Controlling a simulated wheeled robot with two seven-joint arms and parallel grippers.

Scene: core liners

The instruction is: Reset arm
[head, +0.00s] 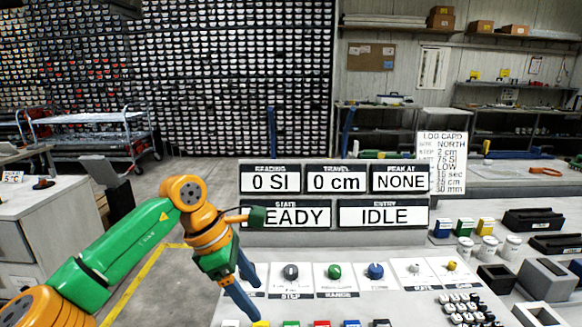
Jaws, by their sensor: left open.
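My left arm, green and orange, comes in from the lower left. Its gripper (252,300) points down over the left part of the control console (330,308), with its two blue fingers apart and nothing between them. A green part of the arm hides the first letter of the STATE display (300,216), which shows "EADY". The other displays read 0 SI (270,183), 0 cm (336,183), NONE (400,182) and IDLE (384,216). My right gripper is not in view.
Knobs (334,271), coloured buttons along the front edge and a keypad (468,310) are on the console. Small coloured boxes, white cups (488,247) and black holders (533,220) stand at right. A log card (441,160) stands behind. A grey cabinet (50,225) is at left, with open floor between.

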